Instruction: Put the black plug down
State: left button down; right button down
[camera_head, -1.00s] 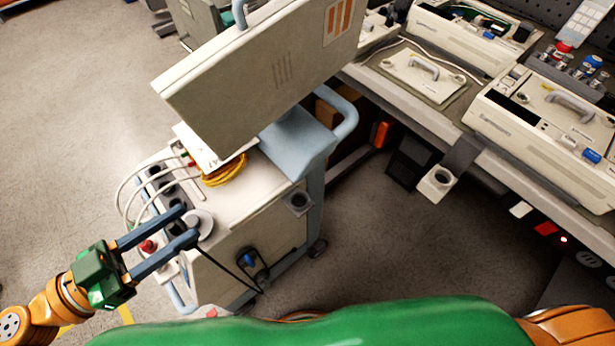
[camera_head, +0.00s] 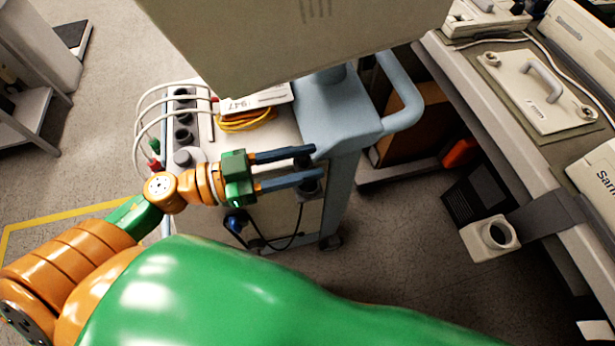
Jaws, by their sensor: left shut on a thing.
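My left gripper (camera_head: 312,163) comes in from the left across the front of the cart. It is shut on the black plug (camera_head: 303,165), which is mostly hidden between the blue-grey fingers. The fingertips are at the cart's front right corner, over the small dark holder (camera_head: 309,188) on its side. I cannot tell whether the plug sits in the holder or just above it. A black cable (camera_head: 300,222) hangs below the fingers and loops back to the cart's front. My right gripper is out of view.
The cart (camera_head: 275,138) carries a large screen (camera_head: 290,35), a coiled yellow cable (camera_head: 245,120) and a row of black sockets (camera_head: 183,118) with white cables. A blue handle (camera_head: 405,95) stands right of the gripper. A pale holder (camera_head: 490,238) juts from the bench at right.

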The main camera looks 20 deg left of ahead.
pick_arm(q)
jog(key=shift+w+d+f, duration=0.2)
jog(key=shift+f, duration=0.2)
notch_tip(320, 180, down, 3)
jog(key=shift+f+b, duration=0.1)
jog(key=shift+b, duration=0.85)
jog(key=c, duration=0.7)
grip_release()
